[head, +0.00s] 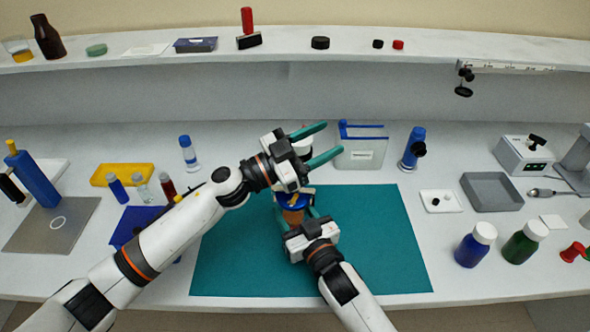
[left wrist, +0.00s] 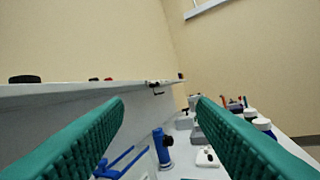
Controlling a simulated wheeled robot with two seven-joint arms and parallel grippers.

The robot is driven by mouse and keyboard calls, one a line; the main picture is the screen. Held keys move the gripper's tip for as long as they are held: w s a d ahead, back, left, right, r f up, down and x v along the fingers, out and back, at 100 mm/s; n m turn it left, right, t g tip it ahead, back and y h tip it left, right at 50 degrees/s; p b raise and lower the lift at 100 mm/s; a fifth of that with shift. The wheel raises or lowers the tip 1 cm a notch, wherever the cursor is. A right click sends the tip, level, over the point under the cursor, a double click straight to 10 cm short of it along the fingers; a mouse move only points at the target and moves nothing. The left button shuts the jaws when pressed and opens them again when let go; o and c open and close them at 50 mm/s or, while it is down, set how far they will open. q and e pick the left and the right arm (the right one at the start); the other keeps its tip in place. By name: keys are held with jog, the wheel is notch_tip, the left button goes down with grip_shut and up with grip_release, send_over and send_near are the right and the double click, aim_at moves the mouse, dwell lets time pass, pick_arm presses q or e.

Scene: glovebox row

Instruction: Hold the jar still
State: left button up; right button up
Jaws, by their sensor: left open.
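A jar (head: 292,215) with an orange-brown body and a blue top stands on the teal mat (head: 375,245), near its back middle. My right gripper (head: 296,212) is low at the jar, with a teal finger on either side of it. The picture is too small to tell whether both fingers press on it. My left gripper (head: 318,146) is open above and behind the jar, fingers pointing right. In the left wrist view its two teal fingers (left wrist: 160,125) are wide apart with nothing between them. The left gripper's body and wrist partly cover the jar's top.
A clear blue-edged box (head: 362,152) and a blue device (head: 413,148) stand behind the mat. A grey tray (head: 492,192), a blue bottle (head: 475,246) and a green bottle (head: 525,242) are at right. A yellow rack (head: 122,174) and small vials are at left. The mat's right half is clear.

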pick_arm(q)
jog(key=s+a+f+n+t+y, duration=0.35)
jog(key=s+n+t+y, duration=0.2)
jog(key=n+y, duration=0.2)
jog(key=s+a+f+n+t+y, duration=0.3)
jog(key=s+a+n+t+y, duration=0.1)
jog(key=s+n+y, duration=0.3)
jog(key=shift+m+y, duration=0.25)
jog(key=shift+y, duration=0.3)
jog(key=x, duration=1.1)
jog(key=shift+w+d+f, duration=0.15)
jog(key=shift+w, duration=0.2)
jog(key=c, duration=1)
